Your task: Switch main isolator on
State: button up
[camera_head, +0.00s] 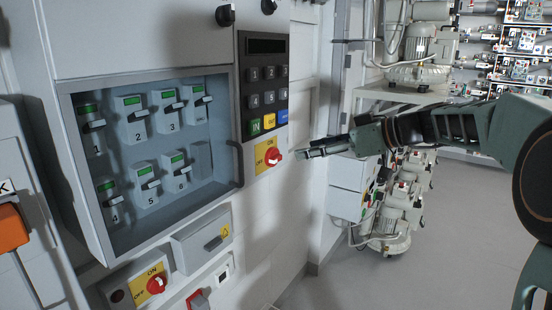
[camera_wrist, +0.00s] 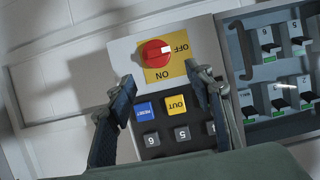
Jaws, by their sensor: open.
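A red rotary switch knob (camera_head: 272,157) sits on a yellow ON/OFF plate (camera_head: 260,152), below the keypad on the wall cabinet. In the wrist view the knob (camera_wrist: 154,53) appears upside down, and its white mark points toward the OFF lettering. My gripper (camera_head: 304,151) is just right of this knob, apart from it, in the head view. In the wrist view my gripper (camera_wrist: 164,78) is open and empty, its two fingers spread either side below the knob. A second red knob (camera_head: 157,284) on a yellow ON plate is lower left. No label names either one main isolator.
A keypad (camera_head: 267,85) with IN and OUT buttons is above the upper knob. A glazed breaker box (camera_head: 150,150) with a protruding handle (camera_head: 238,163) stands left. A grey lever box (camera_head: 202,238) is below. Pumps (camera_head: 405,200) stand at the right; floor beyond is clear.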

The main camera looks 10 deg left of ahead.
aim_at(277, 157)
jog(key=p+x, duration=0.1)
jog(key=x, duration=0.8)
jog(key=shift+w+a+f, duration=0.1)
jog(key=shift+a+f, duration=0.1)
jog(key=shift+a, duration=0.15)
jog(key=c, duration=1)
